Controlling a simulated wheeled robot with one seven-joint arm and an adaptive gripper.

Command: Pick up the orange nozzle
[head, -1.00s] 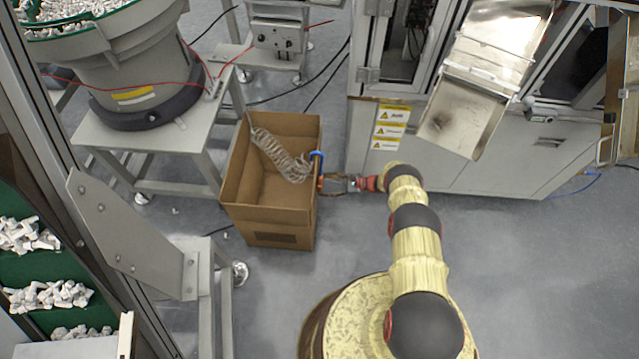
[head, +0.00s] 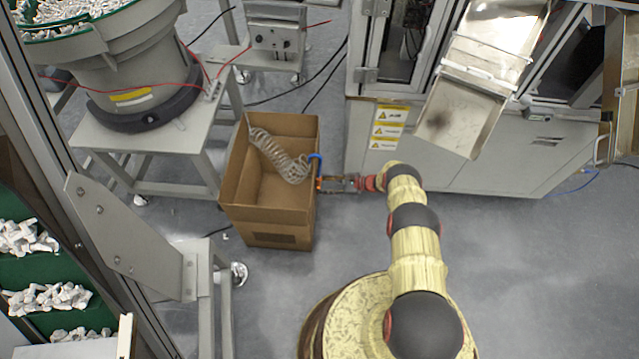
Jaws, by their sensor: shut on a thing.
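The orange nozzle (head: 319,184) shows as a small orange spot at the right rim of the cardboard box. A blue piece (head: 316,160) curves up from it and joins a clear coiled hose (head: 280,158). My gripper (head: 325,184) reaches in from the right at the box's edge. Its fingers are shut on the nozzle and hide most of it.
The open cardboard box (head: 277,226) stands on the grey floor with the hose hanging into it. A grey machine cabinet (head: 470,160) stands behind my arm. A metal stand (head: 150,155) with a feeder bowl is at left. The floor at lower right is clear.

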